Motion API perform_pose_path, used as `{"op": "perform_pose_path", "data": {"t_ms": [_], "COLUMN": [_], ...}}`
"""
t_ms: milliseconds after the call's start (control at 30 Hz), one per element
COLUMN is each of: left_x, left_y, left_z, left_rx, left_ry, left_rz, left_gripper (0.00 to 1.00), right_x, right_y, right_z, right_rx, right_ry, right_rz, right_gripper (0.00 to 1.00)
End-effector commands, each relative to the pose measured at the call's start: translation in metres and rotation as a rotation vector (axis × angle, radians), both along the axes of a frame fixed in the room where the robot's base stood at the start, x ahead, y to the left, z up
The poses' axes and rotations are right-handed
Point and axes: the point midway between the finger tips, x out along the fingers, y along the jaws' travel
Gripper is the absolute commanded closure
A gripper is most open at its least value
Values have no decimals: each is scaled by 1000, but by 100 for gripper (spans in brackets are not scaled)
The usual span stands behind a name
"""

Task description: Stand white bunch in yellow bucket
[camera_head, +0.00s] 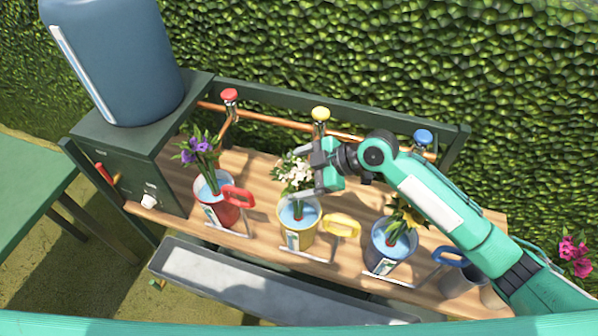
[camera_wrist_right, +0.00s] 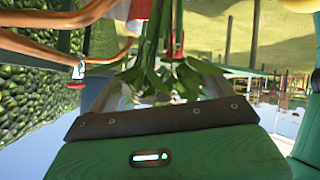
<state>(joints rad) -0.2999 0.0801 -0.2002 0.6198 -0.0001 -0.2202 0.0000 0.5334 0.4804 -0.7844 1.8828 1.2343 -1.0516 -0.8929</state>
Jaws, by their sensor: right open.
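The white bunch (camera_head: 295,172) has cream-white flowers and green leaves. It stands in the yellow bucket (camera_head: 296,238), its stems going down into the blue water surface. The bucket has a yellow handle (camera_head: 342,224) on its right side. My right gripper (camera_head: 313,170) is open at the right side of the flower heads, above the bucket. In the right wrist view, green stems and leaves (camera_wrist_right: 165,72) show just beyond my green gripper body. Whether the fingers touch the bunch cannot be told. My left gripper is not in view.
A red bucket (camera_head: 222,210) with purple flowers stands to the left, a blue-grey bucket (camera_head: 388,256) with yellow flowers to the right. Copper pipes with red (camera_head: 229,95), yellow (camera_head: 320,114) and blue taps (camera_head: 423,137) run behind. A grey trough (camera_head: 255,290) lies in front of the bench.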

Motion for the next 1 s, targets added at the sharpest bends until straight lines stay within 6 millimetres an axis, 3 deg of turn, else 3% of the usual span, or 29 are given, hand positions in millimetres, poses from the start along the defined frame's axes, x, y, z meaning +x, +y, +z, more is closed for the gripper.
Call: {"op": "perform_pose_path", "data": {"t_ms": [167, 533, 700, 1000], "left_x": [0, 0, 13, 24], "left_y": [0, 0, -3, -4], "left_z": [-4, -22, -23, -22], "left_rx": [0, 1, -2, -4], "left_ry": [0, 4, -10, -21], "left_rz": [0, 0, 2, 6], "left_gripper": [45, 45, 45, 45], "right_x": [-1, -11, -15, -17], "right_y": [-11, -75, -99, -112], "right_z": [5, 50, 68, 80], "right_rx": [-2, -3, -1, 1], "right_ry": [-2, -3, -3, 0], "right_rz": [-1, -2, -2, 0], "right_gripper": [16, 16, 16, 16]}}
